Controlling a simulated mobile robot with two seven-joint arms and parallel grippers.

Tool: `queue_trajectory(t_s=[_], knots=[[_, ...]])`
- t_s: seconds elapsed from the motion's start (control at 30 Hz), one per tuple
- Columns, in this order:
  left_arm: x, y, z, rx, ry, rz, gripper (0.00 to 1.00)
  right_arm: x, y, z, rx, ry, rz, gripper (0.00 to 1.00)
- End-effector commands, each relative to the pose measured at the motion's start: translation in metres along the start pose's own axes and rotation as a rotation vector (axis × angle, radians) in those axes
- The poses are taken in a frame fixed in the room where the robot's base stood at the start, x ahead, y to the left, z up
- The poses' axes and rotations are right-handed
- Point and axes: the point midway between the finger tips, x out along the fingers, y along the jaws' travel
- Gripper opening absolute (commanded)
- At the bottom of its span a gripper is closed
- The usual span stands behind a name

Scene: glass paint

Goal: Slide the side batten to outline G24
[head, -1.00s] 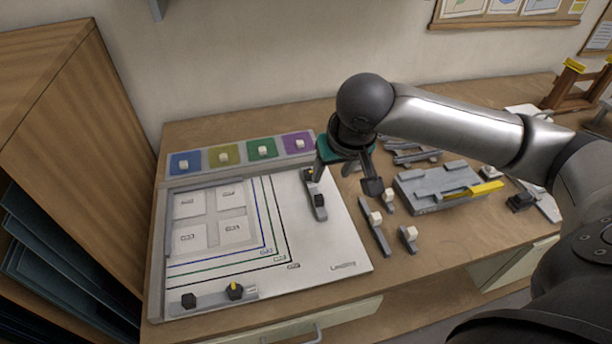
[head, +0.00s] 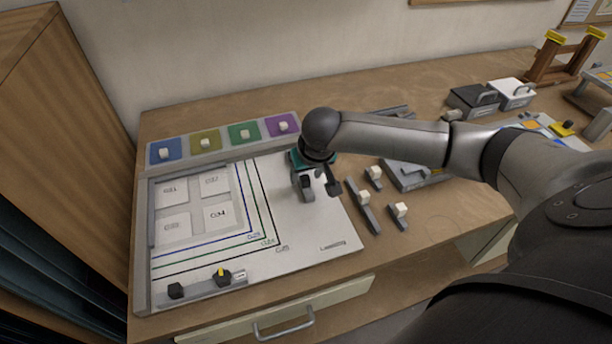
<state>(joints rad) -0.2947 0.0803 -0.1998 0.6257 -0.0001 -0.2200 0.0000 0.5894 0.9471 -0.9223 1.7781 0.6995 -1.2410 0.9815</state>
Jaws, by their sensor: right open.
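The side batten (head: 308,195) is a short grey bar standing upright in the picture on the right part of the white board (head: 315,225), right of the printed outlines. My right gripper (head: 316,182) is open over it, with dark fingers near its black knob; it hides the batten's far end. I cannot tell whether the fingers touch it. Nested blue, green and black outlines (head: 279,225) run around the left part of the board. Their labels (head: 268,242) are too small to read surely, so I cannot tell which is G24. My left gripper is not in view.
Another grey batten (head: 200,288) with two dark knobs, one marked yellow, lies along the board's front edge. Coloured tiles with white knobs (head: 244,133) line the back. Small white-knobbed bars (head: 363,205) lie right of the board. A wooden cabinet (head: 60,110) stands left.

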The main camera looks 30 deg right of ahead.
Motion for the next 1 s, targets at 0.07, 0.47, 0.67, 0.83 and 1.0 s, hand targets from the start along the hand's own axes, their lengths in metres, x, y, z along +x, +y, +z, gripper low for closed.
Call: queue_trajectory(t_s=[0.07,0.47,0.67,0.83,1.0], knots=[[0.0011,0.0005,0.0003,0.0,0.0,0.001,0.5,0.0048,0.0003,0.0,0.0,0.0,0.002,0.57],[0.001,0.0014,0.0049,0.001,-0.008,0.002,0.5,0.0067,0.0,-0.0002,-0.001,0.0,0.0,0.5],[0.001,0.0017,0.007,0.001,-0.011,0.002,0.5,0.0066,0.0001,-0.0001,-0.001,0.0,0.0,0.27],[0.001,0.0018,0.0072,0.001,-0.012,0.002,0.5,0.0066,0.0001,0.0,-0.001,0.0,0.001,0.08],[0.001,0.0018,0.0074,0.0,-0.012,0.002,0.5,0.0066,0.0002,0.0,-0.001,0.0,0.001,0.0]])
